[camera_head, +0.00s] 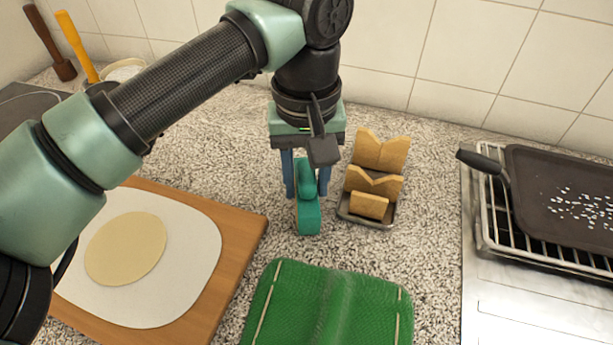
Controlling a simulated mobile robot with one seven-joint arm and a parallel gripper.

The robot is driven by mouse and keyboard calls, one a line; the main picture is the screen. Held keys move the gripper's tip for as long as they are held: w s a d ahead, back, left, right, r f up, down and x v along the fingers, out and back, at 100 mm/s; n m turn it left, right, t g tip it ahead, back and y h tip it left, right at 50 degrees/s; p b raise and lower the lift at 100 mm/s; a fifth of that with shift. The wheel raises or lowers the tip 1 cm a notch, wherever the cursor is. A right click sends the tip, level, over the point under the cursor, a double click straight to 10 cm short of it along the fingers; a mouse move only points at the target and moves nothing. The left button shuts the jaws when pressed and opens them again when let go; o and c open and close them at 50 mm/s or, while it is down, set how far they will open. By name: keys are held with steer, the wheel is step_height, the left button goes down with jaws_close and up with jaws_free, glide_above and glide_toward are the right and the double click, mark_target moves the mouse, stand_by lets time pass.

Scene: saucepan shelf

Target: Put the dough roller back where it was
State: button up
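A teal block-like object with a raised handle-like top (308,215) is below my gripper on the speckled counter; it may be the dough roller, but its shape is partly hidden. My gripper (307,188) points down with its two blue fingers on either side of the teal object's upper part. I cannot tell whether the fingers press on it or whether its base touches the counter. Just right of it stands a light wooden holder (376,183) with V-notched uprights on a dark base. No roller lies in the notches.
A wooden board (243,232) with a white sheet and flat dough disc (126,249) is at left. A green cloth-like item (330,310) lies in front. A dark griddle (570,190) on a stove rack is at right. A tiled wall closes the back.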

mark_target(306, 173)
steer(key=o, duration=0.3)
steer(key=shift+o, duration=0.2)
steer(key=shift+r, duration=0.1)
step_height(306, 173, up, 12)
steer(key=p, duration=0.2)
steer(key=shift+r, duration=0.1)
stand_by(0.3)
